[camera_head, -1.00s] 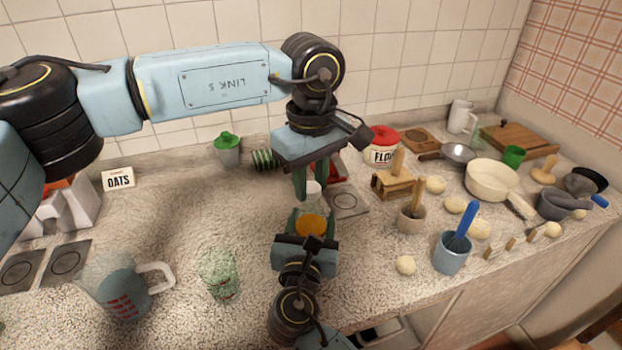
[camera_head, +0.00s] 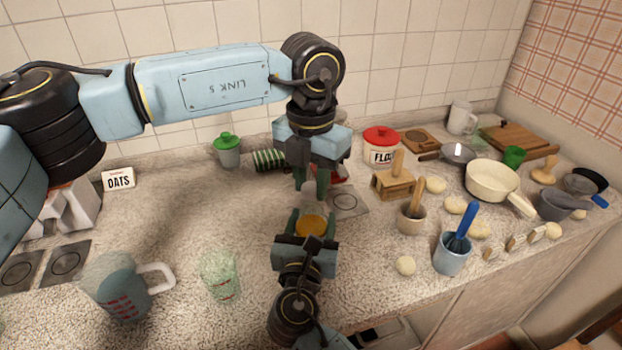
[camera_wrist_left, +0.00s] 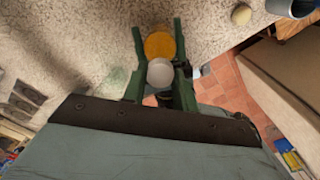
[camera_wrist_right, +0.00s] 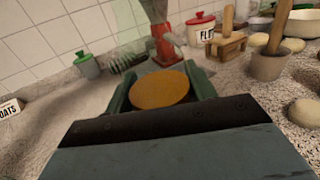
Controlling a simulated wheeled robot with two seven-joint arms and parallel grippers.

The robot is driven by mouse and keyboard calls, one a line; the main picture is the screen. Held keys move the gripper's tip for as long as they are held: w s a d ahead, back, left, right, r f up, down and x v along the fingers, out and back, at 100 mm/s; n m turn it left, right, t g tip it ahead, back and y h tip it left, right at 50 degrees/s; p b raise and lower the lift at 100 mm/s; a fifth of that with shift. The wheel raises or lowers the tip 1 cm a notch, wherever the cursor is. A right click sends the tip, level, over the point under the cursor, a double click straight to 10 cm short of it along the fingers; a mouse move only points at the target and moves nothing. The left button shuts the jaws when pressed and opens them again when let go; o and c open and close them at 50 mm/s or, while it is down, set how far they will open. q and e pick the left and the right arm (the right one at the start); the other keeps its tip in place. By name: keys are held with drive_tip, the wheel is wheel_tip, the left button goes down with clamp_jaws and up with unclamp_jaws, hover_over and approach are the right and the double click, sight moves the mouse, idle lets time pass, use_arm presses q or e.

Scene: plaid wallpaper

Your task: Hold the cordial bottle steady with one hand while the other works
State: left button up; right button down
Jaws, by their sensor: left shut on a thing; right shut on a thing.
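The cordial bottle shows as a round orange top (camera_head: 311,225) between the fingers of my right gripper (camera_head: 312,217), which is shut on it. The orange round also fills the jaws in the right wrist view (camera_wrist_right: 160,89); the bottle's sides are mostly hidden. My left gripper (camera_head: 310,188) points down above and just behind the bottle. In the left wrist view, a small white round piece (camera_wrist_left: 160,72), which looks like a cap, sits between its fingers, overlapping the orange top (camera_wrist_left: 160,44). No white piece covers the orange in the right wrist view.
A measuring jug (camera_head: 120,288) and a greenish glass (camera_head: 220,275) stand left of my right gripper. A flour tin (camera_head: 381,146), wooden stand (camera_head: 393,184), mortar (camera_head: 411,219) and blue-handled pot (camera_head: 452,254) stand to the right. The counter's left middle is clear.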

use_arm(q)
drive_tip(key=n, duration=0.5)
drive_tip(key=shift+n, duration=0.4)
drive_tip(key=n, duration=0.3)
drive_tip(key=shift+n, duration=0.3)
drive_tip(key=n, duration=1)
drive_tip(key=shift+r, duration=0.2)
drive_tip(key=shift+r, duration=0.95)
